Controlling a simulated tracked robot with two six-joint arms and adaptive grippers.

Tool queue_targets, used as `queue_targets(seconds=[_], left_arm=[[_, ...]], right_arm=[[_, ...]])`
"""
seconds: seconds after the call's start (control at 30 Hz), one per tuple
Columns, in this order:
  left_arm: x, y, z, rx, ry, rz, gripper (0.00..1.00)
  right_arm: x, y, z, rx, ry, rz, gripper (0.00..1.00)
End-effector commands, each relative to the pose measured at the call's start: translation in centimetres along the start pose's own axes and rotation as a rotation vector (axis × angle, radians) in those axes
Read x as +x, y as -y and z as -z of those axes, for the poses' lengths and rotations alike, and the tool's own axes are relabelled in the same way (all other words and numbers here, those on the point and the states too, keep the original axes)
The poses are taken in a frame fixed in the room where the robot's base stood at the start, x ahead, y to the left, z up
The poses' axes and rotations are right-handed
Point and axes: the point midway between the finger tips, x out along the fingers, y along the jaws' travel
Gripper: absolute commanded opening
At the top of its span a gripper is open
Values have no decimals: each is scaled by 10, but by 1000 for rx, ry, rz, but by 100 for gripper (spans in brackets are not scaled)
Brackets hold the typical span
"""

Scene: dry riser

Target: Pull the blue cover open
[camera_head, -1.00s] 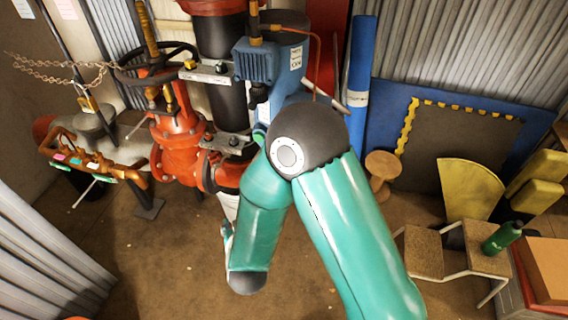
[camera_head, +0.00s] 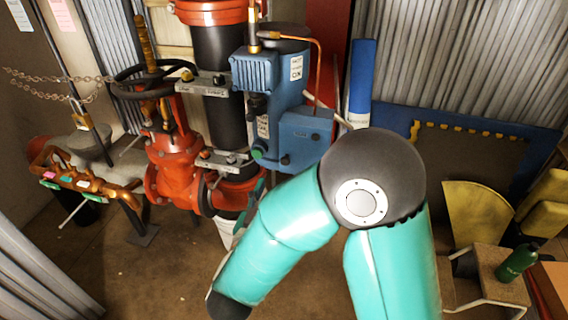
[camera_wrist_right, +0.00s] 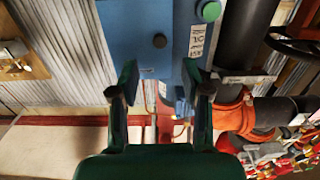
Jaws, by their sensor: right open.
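The blue unit (camera_head: 265,85) is mounted beside the black vertical pipe in the head view. A smaller blue box (camera_head: 305,138), which looks like the cover, sits at its lower right. In the right wrist view a flat blue face (camera_wrist_right: 140,35) with a dark knob (camera_wrist_right: 160,41) fills the top middle. My right gripper (camera_wrist_right: 163,85) is open, its two dark fingertips apart near that face's lower edge. I cannot tell whether they touch it. In the head view my right arm mostly hides this gripper, below the blue unit. My left gripper is not in view.
An orange-red valve (camera_head: 172,160) with a dark handwheel stands left of the pipe. A copper tube (camera_head: 318,65) arches over the blue box. A yellow seat (camera_head: 477,212) and a green bottle (camera_head: 517,261) are at the right. Open floor (camera_head: 150,265) lies in front.

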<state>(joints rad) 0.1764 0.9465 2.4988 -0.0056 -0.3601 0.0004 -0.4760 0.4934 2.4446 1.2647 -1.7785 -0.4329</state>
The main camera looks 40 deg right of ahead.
Motion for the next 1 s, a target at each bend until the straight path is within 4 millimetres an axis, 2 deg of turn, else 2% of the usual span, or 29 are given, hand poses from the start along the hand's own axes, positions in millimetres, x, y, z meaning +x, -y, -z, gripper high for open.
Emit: queue_targets(seconds=[0.03, 0.2, 0.4, 0.6, 0.83, 0.87, 1.0], left_arm=[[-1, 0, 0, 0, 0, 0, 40], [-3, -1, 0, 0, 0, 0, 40], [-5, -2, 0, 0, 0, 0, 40], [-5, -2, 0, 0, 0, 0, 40], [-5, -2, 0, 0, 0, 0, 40], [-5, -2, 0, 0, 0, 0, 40], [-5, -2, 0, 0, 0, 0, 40]], right_arm=[[13, -2, 0, 1, 1, -8, 47], [48, -1, 0, 1, 1, -6, 47], [74, 0, 0, 0, 1, -2, 47], [84, 0, 0, 0, 0, 1, 47], [85, 1, 0, 0, 0, 2, 47], [85, 1, 0, 0, 0, 2, 46], [84, 1, 0, 0, 0, 3, 22]])
